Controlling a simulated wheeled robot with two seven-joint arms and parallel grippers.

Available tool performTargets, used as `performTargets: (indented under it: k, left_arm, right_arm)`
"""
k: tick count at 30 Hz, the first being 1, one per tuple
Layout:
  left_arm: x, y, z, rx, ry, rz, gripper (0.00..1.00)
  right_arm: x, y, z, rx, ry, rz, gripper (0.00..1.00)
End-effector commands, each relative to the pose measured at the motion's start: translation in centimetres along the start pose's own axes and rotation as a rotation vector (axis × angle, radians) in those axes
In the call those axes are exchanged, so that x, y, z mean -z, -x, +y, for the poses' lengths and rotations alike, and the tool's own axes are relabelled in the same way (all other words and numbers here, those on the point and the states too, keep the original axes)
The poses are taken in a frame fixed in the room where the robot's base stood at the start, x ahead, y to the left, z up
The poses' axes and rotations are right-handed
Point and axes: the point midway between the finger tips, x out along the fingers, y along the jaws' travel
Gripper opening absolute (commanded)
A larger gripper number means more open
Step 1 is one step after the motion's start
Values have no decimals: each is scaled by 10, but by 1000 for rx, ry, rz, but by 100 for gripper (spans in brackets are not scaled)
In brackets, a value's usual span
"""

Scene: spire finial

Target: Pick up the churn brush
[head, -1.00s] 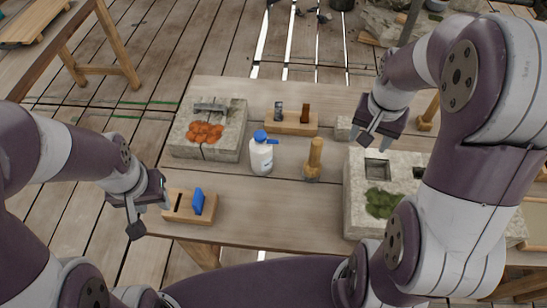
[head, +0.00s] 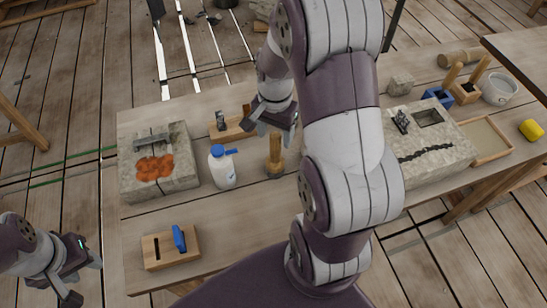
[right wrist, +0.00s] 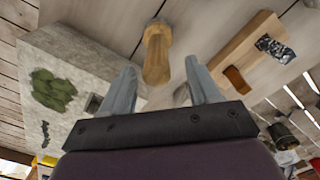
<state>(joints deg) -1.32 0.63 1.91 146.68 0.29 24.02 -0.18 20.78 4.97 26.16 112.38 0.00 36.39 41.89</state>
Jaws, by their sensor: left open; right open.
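The wooden-handled brush (head: 275,160), which I take for the churn brush, stands upright on the table right of the white bottle. Its handle also shows in the right wrist view (right wrist: 157,52), in the gap between the fingers. My right gripper (head: 272,130) is open just above and behind the brush's top in the head view. The right wrist view shows its two fingers (right wrist: 160,90) apart with nothing held. My left gripper (head: 84,280) is open and empty off the table's left end. The brush's lower end is partly hidden in the wrist view.
A white bottle with blue cap (head: 223,168) stands close left of the brush. A wooden block holding tools (head: 232,130) is behind. A stone block with orange lumps (head: 130,188) is left; a larger stone block (head: 440,165) is right. A slotted block (head: 155,262) sits in front.

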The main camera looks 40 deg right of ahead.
Motion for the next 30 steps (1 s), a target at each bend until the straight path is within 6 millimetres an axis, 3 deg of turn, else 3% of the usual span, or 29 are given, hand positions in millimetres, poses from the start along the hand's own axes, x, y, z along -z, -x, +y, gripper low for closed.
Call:
performTargets:
  k: [6, 14, 18, 20, 27, 30]
  left_arm:
    - [0, 3, 0, 0, 0, 0, 41]
    - [0, 3, 0, 0, 0, 0, 41]
    - [0, 3, 0, 0, 0, 0, 41]
    - [0, 3, 0, 0, 0, 0, 41]
    - [0, 3, 0, 0, 0, 0, 41]
    - [0, 4, 0, 0, 0, 0, 41]
  right_arm:
    - [-5, -37, 1, -3, 1, -4, 61]
    - [-5, -42, 1, -1, 1, -1, 61]
    - [-5, -42, 1, -1, 1, -1, 16]
    - [-5, -42, 1, -1, 1, -1, 0]
    - [-5, -41, 1, 0, 1, 0, 0]
    - [-4, -29, 0, 3, 1, 3, 0]
